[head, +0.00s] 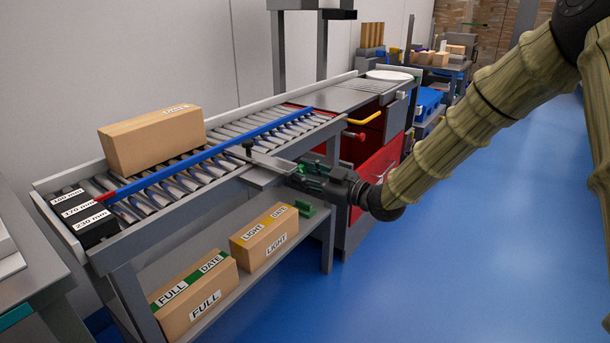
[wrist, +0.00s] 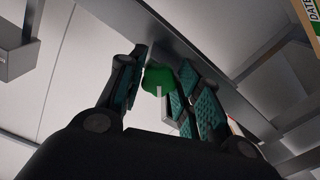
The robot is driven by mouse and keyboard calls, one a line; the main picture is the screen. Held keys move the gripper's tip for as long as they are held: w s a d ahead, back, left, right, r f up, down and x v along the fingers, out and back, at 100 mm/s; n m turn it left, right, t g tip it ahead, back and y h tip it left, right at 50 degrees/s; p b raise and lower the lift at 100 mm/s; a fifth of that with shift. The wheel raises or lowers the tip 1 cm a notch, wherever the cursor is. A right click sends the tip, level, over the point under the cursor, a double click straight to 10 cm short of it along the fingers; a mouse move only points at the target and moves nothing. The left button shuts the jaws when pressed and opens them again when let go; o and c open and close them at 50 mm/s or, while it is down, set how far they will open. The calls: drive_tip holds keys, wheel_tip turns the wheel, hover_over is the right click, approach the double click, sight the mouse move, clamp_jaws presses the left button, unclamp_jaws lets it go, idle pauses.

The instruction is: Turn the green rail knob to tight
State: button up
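The green rail knob (wrist: 158,77) sits between the fingers of my gripper (wrist: 164,76) in the wrist view. A short white mark shows on or just below it. Teal pads stand close on both sides of the knob, and I cannot tell whether they touch it. In the head view my gripper (head: 293,173) is at the near side of the roller conveyor, by a flat metal bracket. The knob cannot be made out clearly there. The blue rail (head: 215,150) runs along the rollers, its red end near the 170 mm label (head: 78,208).
A carton (head: 152,140) stands on the rollers (head: 180,183) behind the rail. A black knob (head: 248,146) stands upright on the bracket. Labelled cartons (head: 264,237) lie on the lower shelf. A red cabinet (head: 378,170) stands to the right. The blue floor in front is clear.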

drive_tip(key=c, duration=0.3)
drive_tip(key=shift+r+p, duration=0.1)
drive_tip(key=shift+p, duration=0.25)
drive_tip(key=shift+r+m+p, duration=0.15)
drive_tip(key=shift+m+p, duration=0.45)
drive_tip(key=shift+p, duration=0.3)
drive_tip(key=shift+f+m+p, duration=0.2)
drive_tip(key=shift+m+p, duration=0.5)
drive_tip(key=shift+p, duration=0.25)
drive_tip(key=o, duration=1)
